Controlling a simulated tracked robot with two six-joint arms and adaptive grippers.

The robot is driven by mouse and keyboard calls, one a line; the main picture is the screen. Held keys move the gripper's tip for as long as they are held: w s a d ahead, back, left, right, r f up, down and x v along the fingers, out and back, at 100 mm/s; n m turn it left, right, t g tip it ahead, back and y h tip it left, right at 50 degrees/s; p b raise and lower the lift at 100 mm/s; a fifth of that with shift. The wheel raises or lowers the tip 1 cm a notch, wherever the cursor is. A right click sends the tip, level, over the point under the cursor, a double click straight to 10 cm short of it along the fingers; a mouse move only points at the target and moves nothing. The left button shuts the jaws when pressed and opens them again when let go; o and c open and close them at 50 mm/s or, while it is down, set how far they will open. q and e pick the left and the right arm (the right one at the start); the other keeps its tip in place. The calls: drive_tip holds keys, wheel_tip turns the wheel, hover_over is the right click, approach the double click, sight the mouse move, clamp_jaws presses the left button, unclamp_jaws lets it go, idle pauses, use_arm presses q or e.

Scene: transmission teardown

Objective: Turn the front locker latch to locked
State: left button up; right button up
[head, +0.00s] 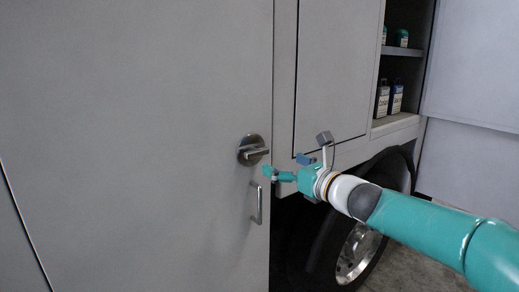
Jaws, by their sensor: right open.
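The front locker latch (252,150) is a round metal plate with a lever on the grey locker door (140,120). Its lever lies roughly level and points to the right. My right gripper (267,172) is open, just below and to the right of the latch. A small gap seems to show between its fingertips and the lever; I cannot tell the depth for sure. It holds nothing. My left gripper is not in view.
A metal pull handle (257,204) stands upright on the door below the latch, close to my right gripper. A wheel (357,252) is behind my right arm. An open shelf (402,52) with several bottles is at the upper right.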

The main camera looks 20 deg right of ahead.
sight(259, 151)
drive_tip(key=p+x, duration=0.4)
drive_tip(key=x, duration=0.6)
drive_tip(key=shift+w+a+f, duration=0.1)
drive_tip(key=shift+w+a, duration=0.1)
drive_tip(key=shift+w, duration=0.3)
drive_tip(key=shift+c, duration=0.3)
